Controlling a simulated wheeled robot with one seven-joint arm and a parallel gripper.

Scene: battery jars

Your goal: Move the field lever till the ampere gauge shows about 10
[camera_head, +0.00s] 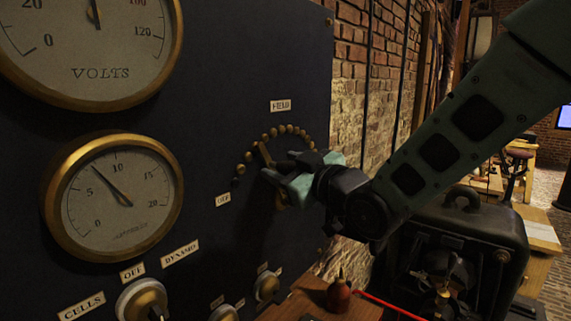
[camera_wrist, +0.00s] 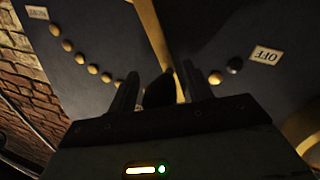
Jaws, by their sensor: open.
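The ampere gauge (camera_head: 115,220) is a brass-rimmed dial at lower left in the head view; its needle (camera_head: 112,185) points between 5 and 10, at about 7. The field lever (camera_head: 264,154) is a brass arm on the dark panel, pointing up and slightly left among an arc of brass studs. It also shows in the wrist view (camera_wrist: 152,32), running down to a dark knob (camera_wrist: 160,92). My gripper (camera_head: 283,172) is at the lever, its open fingers (camera_wrist: 160,88) on either side of the knob. Contact with the knob cannot be told.
A volts gauge (camera_head: 95,50) is above. Knobs (camera_head: 143,300) line the panel's bottom. A brick wall (camera_head: 355,100) is right.

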